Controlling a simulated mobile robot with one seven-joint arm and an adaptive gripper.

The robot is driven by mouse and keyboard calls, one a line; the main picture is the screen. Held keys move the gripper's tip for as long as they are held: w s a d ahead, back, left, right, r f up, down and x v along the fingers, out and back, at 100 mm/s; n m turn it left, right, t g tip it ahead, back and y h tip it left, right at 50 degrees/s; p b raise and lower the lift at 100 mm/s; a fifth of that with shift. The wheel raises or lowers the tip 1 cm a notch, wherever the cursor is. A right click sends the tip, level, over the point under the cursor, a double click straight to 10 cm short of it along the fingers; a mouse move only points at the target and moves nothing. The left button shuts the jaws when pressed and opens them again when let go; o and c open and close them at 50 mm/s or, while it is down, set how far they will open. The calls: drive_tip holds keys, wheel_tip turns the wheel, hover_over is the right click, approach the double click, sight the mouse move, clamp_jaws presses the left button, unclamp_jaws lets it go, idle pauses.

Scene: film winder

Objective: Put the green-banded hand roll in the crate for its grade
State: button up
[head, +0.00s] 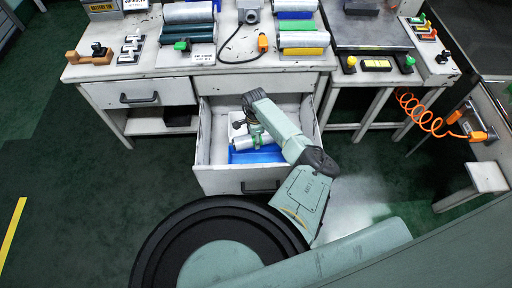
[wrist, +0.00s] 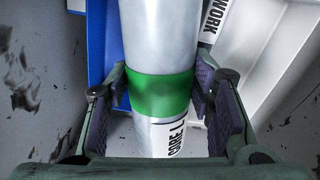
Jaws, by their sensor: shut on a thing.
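The hand roll (wrist: 158,40) is a pale silver-white cylinder with a green band (wrist: 162,95) and black lettering near its lower end. My gripper (wrist: 160,92) is shut on it at the green band, one finger pad on each side. In the head view the roll (head: 242,144) lies across my gripper (head: 257,138), inside or just above the open drawer (head: 243,181). A blue crate (head: 258,155) is in the drawer below it. The arm hides part of the drawer.
The white bench (head: 130,68) above the drawer carries rolls, small tools and a grey box with a cable. A coiled orange hose (head: 425,112) hangs at the right. The drawer walls stand close around my gripper. The green floor (head: 90,200) at left is clear.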

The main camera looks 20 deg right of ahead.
drive_tip(key=s+f+m+b, duration=0.1)
drive_tip(key=f+b, duration=0.2)
drive_tip(key=f, duration=0.1)
drive_tip(key=s+f+b, duration=0.1)
drive_tip(key=f+b, duration=0.2)
drive_tip(key=f, duration=0.1)
drive_tip(key=s+f+m+b, duration=0.1)
drive_tip(key=s+f+b, duration=0.1)
drive_tip(key=f+b, duration=0.1)
drive_tip(key=shift+d+f+m, duration=0.2)
drive_tip(key=shift+f+m, duration=0.1)
drive_tip(key=shift+f, duration=0.4)
drive_tip(key=shift+f+b, duration=0.45)
drive_tip(key=shift+f, duration=0.45)
drive_tip(key=o, duration=1.7)
drive_tip(key=shift+r, duration=0.1)
